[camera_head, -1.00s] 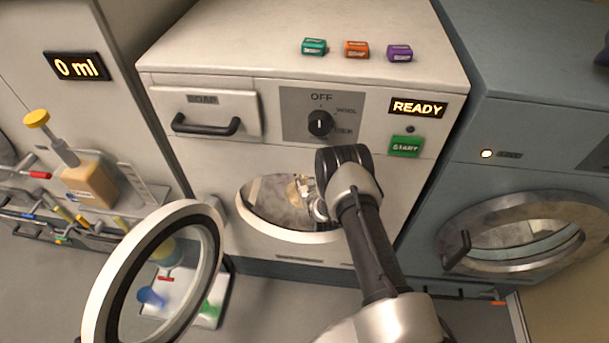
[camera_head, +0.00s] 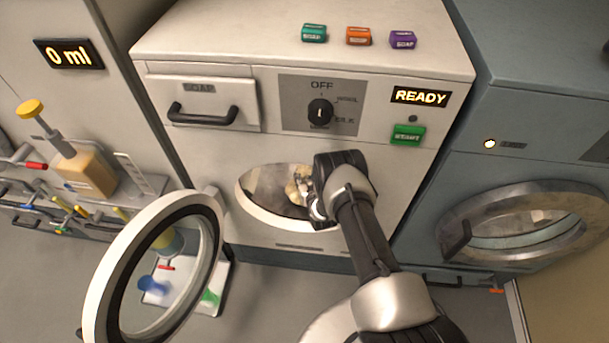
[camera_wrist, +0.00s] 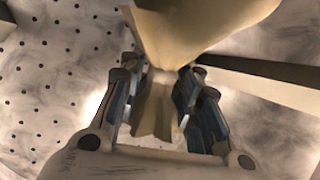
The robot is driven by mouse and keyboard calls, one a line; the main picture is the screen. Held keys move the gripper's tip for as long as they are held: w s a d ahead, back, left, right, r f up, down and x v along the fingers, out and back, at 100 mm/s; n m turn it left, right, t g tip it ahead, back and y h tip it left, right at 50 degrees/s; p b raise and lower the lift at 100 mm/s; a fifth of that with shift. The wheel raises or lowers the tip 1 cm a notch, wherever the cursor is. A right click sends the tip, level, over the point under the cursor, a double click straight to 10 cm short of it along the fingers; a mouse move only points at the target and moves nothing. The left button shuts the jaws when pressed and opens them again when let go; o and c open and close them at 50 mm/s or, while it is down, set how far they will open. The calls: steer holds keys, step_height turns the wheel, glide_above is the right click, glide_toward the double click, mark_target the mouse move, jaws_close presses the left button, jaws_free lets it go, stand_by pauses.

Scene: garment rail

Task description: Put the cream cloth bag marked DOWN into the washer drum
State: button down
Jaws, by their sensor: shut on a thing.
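The white washer (camera_head: 400,185) has its round door (camera_head: 110,265) swung open to the left. Its drum (camera_head: 268,190) is partly hidden by my arm. My gripper reaches through the opening, and its fingers show in the wrist view (camera_wrist: 158,110). It is shut on the cream cloth bag (camera_wrist: 190,30), whose bunched fabric passes between the fingers. In the head view a small part of the bag (camera_head: 293,190) shows inside the opening. The DOWN mark cannot be seen. The perforated drum wall (camera_wrist: 50,75) surrounds the gripper in the wrist view.
A green START button (camera_head: 407,135), a dial (camera_head: 320,112) and a soap drawer (camera_head: 205,100) are on the washer's front. Several small coloured blocks (camera_head: 358,37) sit on top. A blue-grey machine (camera_head: 440,200) stands close on the right. A pump bottle (camera_head: 85,172) is at left.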

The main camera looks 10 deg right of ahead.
steer(key=c, duration=1)
jaws_free()
steer(key=shift+c, duration=0.2)
steer(key=shift+s, duration=0.1)
steer(key=shift+s, duration=0.15)
steer(key=v, duration=1.1)
steer(key=shift+s+r, duration=0.2)
steer(key=shift+r, duration=0.1)
steer(key=shift+f, duration=0.1)
